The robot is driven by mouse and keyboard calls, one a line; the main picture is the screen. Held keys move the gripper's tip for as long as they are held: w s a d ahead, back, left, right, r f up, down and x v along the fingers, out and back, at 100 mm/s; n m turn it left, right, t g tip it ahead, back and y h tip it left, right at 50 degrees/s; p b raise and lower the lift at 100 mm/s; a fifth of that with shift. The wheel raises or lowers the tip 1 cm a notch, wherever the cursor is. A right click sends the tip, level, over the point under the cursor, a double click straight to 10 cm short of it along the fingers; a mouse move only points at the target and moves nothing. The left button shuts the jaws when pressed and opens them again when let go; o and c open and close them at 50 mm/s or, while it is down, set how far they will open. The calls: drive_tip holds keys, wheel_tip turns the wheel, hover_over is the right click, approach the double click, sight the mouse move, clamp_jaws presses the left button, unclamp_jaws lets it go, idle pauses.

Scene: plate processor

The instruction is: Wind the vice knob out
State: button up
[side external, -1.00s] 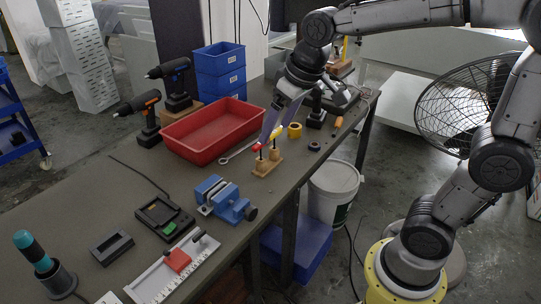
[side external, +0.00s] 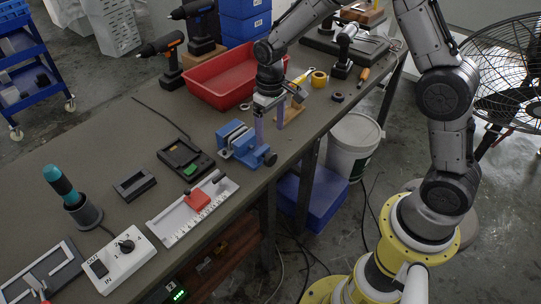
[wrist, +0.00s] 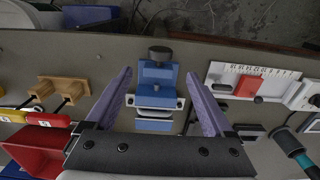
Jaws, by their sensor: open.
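The blue vice (side external: 236,138) stands on the bench near its front edge. Its dark round knob (side external: 270,159) faces the front edge. In the wrist view the vice (wrist: 157,98) lies between my fingers in the picture, with the knob (wrist: 159,53) just beyond the fingertips. My gripper (side external: 269,137) is open and empty, with its two purple-grey fingers pointing down beside the vice. I cannot tell the exact height of the fingertips above the bench. No contact with the knob shows.
A wooden stand (wrist: 62,90) with pegs is to one side of the vice. A white ruled plate (side external: 190,213) with a red block and a black charger (side external: 186,158) are on the other. A red tray (side external: 222,80) lies behind. The bench edge is close to the knob.

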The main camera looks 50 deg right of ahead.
sight(268, 157)
wheel_tip(268, 157, down, 10)
drive_tip(key=shift+f, duration=0.25)
drive_tip(key=shift+c, duration=0.3)
drive_tip(key=c, duration=1.3)
drive_tip(key=shift+a+h, duration=0.1)
drive_tip(key=shift+h, duration=0.3)
drive_tip(key=shift+a+h, duration=0.15)
drive_tip(key=shift+h, duration=0.85)
drive_tip(key=shift+a+h, duration=0.15)
drive_tip(key=shift+h, duration=1.45)
